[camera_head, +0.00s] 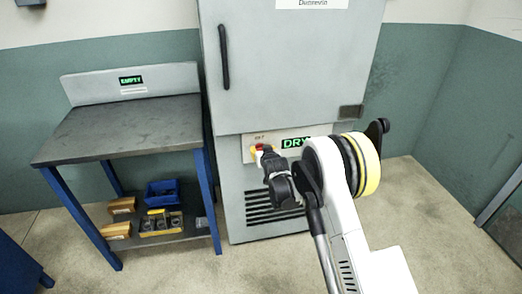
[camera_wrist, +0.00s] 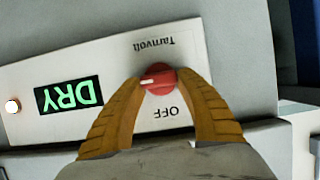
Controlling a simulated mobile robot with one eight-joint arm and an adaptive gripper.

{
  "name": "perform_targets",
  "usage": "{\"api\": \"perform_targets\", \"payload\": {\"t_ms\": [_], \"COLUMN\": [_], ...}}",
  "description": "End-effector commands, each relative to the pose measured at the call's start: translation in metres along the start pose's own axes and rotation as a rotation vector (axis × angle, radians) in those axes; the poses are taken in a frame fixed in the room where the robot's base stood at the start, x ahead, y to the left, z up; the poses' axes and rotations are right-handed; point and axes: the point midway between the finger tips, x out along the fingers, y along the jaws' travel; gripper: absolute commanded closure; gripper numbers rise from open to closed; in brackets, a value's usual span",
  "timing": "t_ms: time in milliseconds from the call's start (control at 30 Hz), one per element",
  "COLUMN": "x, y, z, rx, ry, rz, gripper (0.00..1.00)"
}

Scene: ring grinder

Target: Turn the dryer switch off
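The dryer (camera_head: 290,75) is a tall grey cabinet. Its switch panel (camera_wrist: 215,45) appears upside down in the wrist view. The switch is a round red knob (camera_wrist: 158,79) with a white pointer mark on its left side in that view. The pointer does not line up with the OFF label below the knob. My gripper (camera_wrist: 160,84) has its two orange fingers on either side of the knob, seemingly closed against it. In the head view my gripper (camera_head: 265,151) is at the panel, and its wrist partly hides the switch.
A green DRY display (camera_wrist: 68,95) is lit beside the switch, with a glowing white lamp (camera_wrist: 12,105). A workbench (camera_head: 130,130) with an EMPTY sign stands left of the dryer, with bins on its lower shelf. Floor (camera_head: 420,215) at the right is clear.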

Motion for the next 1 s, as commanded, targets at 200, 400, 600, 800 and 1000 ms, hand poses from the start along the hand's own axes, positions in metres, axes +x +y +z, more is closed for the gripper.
{"api": "perform_targets", "payload": {"t_ms": [200,400,600,800,1000], "x": [0.0002,0.0002,0.0003,0.0004,0.0008], "y": [0.0,-0.0006,-0.0014,-0.0036,-0.0054], "z": [-0.0003,-0.0004,-0.0005,-0.0004,0.0002], "rx": [0.0,-0.02,-0.099,-0.242,-0.418], "ry": [0.001,0.001,0.002,0.002,0.003], "rz": [0.0,0.008,0.04,0.099,0.171], "gripper": [0.89,0.89,0.89,0.89,0.89]}}
